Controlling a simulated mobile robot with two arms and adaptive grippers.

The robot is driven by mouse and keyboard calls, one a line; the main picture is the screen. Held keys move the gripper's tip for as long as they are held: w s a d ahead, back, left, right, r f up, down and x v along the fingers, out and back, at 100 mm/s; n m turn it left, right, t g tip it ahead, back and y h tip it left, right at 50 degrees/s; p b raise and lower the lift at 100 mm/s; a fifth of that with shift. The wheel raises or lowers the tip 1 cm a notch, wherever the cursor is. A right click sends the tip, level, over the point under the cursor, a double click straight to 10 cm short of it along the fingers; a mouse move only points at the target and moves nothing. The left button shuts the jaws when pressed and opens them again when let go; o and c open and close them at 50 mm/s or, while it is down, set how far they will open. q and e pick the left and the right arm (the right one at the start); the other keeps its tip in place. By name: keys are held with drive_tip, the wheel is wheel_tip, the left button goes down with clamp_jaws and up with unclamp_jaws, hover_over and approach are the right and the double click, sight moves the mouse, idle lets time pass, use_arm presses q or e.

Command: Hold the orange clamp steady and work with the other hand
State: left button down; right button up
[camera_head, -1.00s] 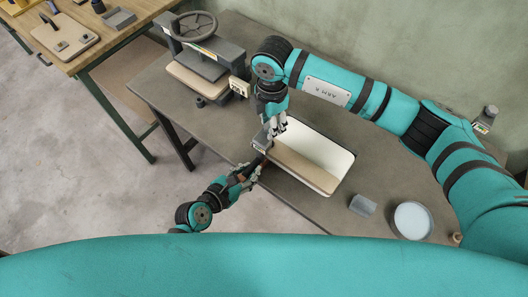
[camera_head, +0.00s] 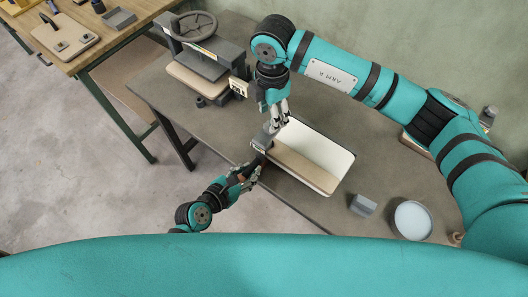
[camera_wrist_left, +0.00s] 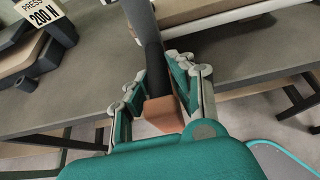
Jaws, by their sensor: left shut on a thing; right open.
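The clamp sits at the left end of the stacked boards (camera_head: 308,160), its grey body (camera_head: 261,141) by the board edge. In the left wrist view its dark handle (camera_wrist_left: 155,68) runs down to an orange-brown end (camera_wrist_left: 163,113) between the fingers. My left gripper (camera_head: 250,170) is shut on the clamp at the table's front edge; it also shows in the left wrist view (camera_wrist_left: 155,90). My right gripper (camera_head: 275,127) is open, pointing down just above the clamp's grey body and the boards' left end. Whether it touches the clamp I cannot tell.
A press (camera_head: 200,55) with a handwheel and a "200 N" sign (camera_head: 239,87) stands at the back left. A grey block (camera_head: 363,205) and a round pale dish (camera_head: 412,220) lie to the right of the boards. A wooden bench (camera_head: 80,50) stands far left.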

drive_tip(key=shift+r, duration=0.85)
wheel_tip(320, 180, up, 7)
idle(0.3)
idle(0.4)
